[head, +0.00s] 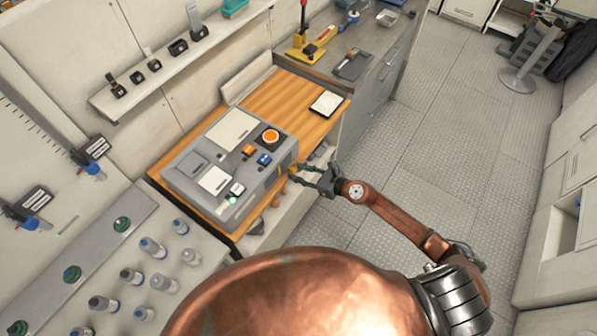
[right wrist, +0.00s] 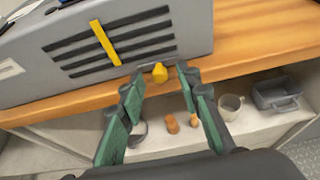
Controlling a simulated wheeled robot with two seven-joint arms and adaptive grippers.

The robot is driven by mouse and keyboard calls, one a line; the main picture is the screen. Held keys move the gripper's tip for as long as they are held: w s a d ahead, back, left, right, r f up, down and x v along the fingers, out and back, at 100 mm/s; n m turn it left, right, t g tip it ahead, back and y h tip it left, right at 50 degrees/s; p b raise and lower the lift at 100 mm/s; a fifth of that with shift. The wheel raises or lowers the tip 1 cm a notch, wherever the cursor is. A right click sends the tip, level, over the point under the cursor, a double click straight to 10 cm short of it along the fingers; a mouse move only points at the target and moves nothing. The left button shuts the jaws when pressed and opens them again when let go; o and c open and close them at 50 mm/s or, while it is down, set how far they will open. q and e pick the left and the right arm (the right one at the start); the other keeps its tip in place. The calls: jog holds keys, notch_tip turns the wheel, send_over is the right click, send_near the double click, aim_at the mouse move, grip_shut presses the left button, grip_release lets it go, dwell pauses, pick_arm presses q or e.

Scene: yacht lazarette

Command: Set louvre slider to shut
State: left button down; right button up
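A grey console (head: 190,165) sits on a wooden bench top. Its front side carries a louvre of several dark horizontal slots (right wrist: 110,50), crossed by a yellow upright bar (right wrist: 105,43). A small yellow knob (right wrist: 159,73), which looks like the slider's, stands out at the lower edge of that side, right of the bar. My right gripper (right wrist: 158,77) is open, with its fingertips on either side of the knob and gaps showing at both sides. In the head view my right gripper (head: 296,177) is beside the console's front side. My left gripper is not in view.
The console's top holds an orange button (head: 270,137) and small switches. Below the bench edge, a shelf (right wrist: 70,145) holds orange pieces (right wrist: 172,123), a mug (right wrist: 230,106) and a grey container (right wrist: 277,96). Open floor (head: 410,180) lies to the right.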

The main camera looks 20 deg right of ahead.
jog(key=shift+w+a+f, duration=0.1)
grip_shut()
dwell(0.4)
dwell(0.3)
